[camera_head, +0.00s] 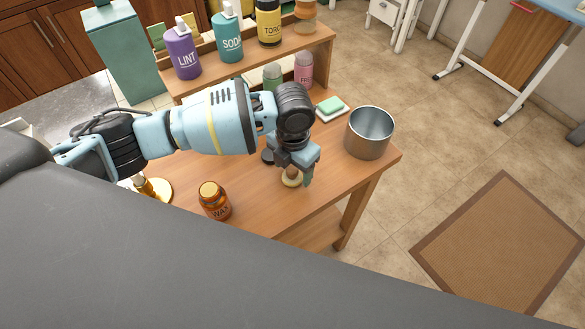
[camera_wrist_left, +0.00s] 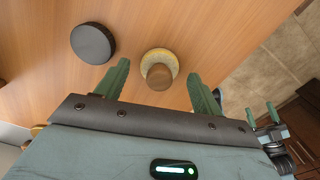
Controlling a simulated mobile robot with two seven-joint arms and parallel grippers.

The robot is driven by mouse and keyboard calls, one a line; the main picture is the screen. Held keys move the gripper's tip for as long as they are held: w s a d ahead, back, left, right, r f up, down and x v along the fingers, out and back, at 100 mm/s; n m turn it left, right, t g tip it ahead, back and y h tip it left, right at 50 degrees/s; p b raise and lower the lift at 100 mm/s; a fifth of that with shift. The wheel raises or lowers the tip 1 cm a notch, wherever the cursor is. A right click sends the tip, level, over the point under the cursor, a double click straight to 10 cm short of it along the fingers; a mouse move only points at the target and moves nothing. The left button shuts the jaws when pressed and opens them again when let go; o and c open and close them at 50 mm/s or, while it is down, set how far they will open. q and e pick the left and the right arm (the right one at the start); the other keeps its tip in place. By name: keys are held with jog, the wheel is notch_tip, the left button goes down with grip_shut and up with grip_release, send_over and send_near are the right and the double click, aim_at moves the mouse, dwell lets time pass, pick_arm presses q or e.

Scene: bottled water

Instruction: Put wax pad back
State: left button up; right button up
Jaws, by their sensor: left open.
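The wax pad, a round yellowish pad with a brown wooden knob (camera_wrist_left: 158,76), stands on the wooden table, knob up. It shows partly under my left gripper in the head view (camera_head: 291,181). My left gripper (camera_head: 297,172) is open, pointing down over the pad. In the left wrist view its two green fingers (camera_wrist_left: 160,80) are either side of the knob; I cannot tell whether they touch it. An amber jar labelled WAX (camera_head: 215,202) stands near the table's front edge. My right gripper (camera_wrist_left: 262,113) shows small at the wrist view's right edge, its fingers apart.
A black round disc, like a lid (camera_wrist_left: 93,43), lies beside the pad. A metal pot (camera_head: 369,133) and a green block on a white dish (camera_head: 331,107) stand to the right. Bottles, including LINT (camera_head: 182,55), line a raised shelf behind. A brass dish (camera_head: 163,192) is at left.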

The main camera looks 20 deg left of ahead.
aim_at(293, 169)
pick_arm(q)
notch_tip(293, 169, up, 11)
jog(key=shift+r+p, duration=0.15)
jog(key=shift+p, duration=0.15)
dwell(0.5)
